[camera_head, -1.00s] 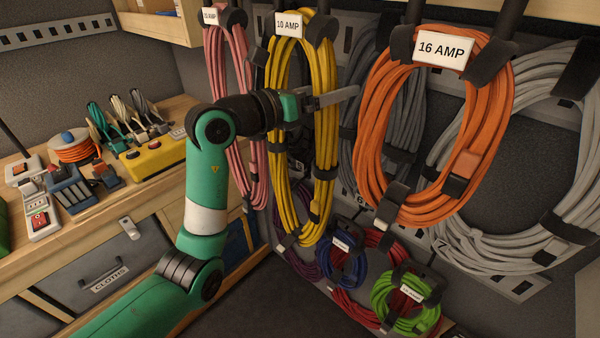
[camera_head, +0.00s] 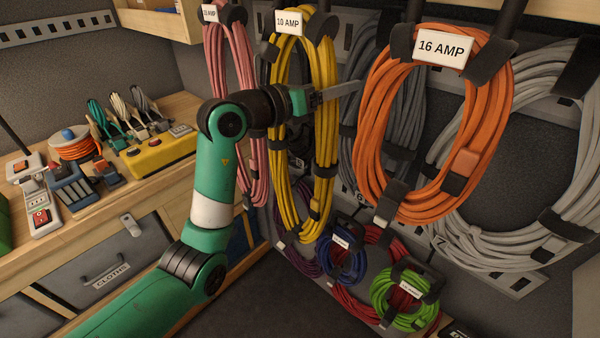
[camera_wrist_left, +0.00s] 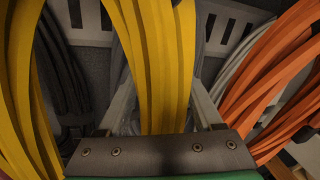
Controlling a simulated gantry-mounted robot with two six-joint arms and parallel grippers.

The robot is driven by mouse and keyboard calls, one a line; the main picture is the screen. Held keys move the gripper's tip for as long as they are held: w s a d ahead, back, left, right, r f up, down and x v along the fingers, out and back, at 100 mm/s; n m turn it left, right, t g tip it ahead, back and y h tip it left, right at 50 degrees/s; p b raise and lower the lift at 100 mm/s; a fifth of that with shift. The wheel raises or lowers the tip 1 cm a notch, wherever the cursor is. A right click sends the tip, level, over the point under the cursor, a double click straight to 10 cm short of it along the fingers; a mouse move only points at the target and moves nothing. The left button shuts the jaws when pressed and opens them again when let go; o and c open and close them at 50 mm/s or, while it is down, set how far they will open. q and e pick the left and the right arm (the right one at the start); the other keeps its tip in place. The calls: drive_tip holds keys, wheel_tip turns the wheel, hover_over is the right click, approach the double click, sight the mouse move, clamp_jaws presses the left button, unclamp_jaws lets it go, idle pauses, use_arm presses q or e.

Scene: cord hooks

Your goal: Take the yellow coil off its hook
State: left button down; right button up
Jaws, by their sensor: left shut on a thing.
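The yellow coil (camera_head: 323,155) hangs as a long loop on the wall, with a "10 AMP" label (camera_head: 288,22) at its top. The black hook is at its top and is partly hidden by the label and straps. My left gripper (camera_head: 335,94) reaches across the upper half of the coil and is shut on its right-hand strand. In the left wrist view the yellow strand (camera_wrist_left: 165,70) runs between the two grey fingers, and the other strand (camera_wrist_left: 22,100) passes at the left. My right gripper is not in view.
A pink coil (camera_head: 219,60) hangs close on the left. A grey coil (camera_head: 390,110) and an orange "16 AMP" coil (camera_head: 378,120) hang close on the right. Small blue (camera_head: 344,262) and green (camera_head: 385,290) coils hang below. A workbench with tools stands at the left.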

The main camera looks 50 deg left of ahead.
sight(328, 69)
use_arm(q)
drive_tip(key=shift+r, duration=0.15)
drive_tip(key=shift+r, duration=0.1)
drive_tip(key=shift+r, duration=1.7)
drive_tip(key=shift+s+a+f+b, duration=0.15)
drive_tip(key=shift+s+b, duration=0.3)
drive_tip(key=shift+s, duration=0.6)
drive_tip(key=s+a+b, duration=0.2)
drive_tip(key=s, duration=1.3)
drive_tip(key=shift+s+b, duration=0.35)
drive_tip(key=shift+s, duration=0.05)
